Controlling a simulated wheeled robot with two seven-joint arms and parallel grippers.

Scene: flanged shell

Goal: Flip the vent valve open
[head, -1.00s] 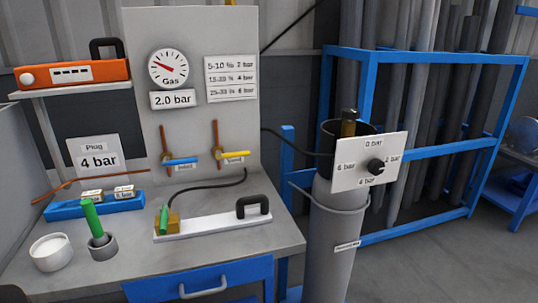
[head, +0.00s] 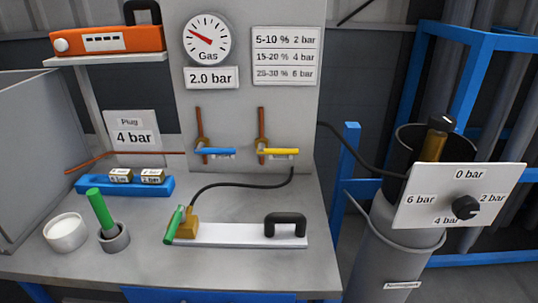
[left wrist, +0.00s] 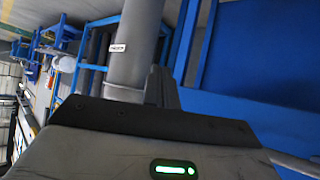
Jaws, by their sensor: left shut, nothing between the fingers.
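The vent valve (head: 279,151) has a yellow lever on a vertical copper pipe, low on the right side of the grey back panel (head: 250,105). Its lever lies level, across the pipe, pointing right. A similar valve with a blue lever (head: 214,151) sits to its left, its lever also level. No gripper is in the head view, and neither lever is touched. My left gripper (left wrist: 160,84) shows in the left wrist view with its fingers together and empty, in front of a grey cylinder and blue framework. My right gripper is in no view.
The gas gauge (head: 207,39) sits above a 2.0 bar sign. Below the valves, a white plate with a black handle (head: 286,222) and a black hose lie on the bench. A green-handled tool (head: 102,211) stands in a cup. A dial board (head: 461,196) stands at right.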

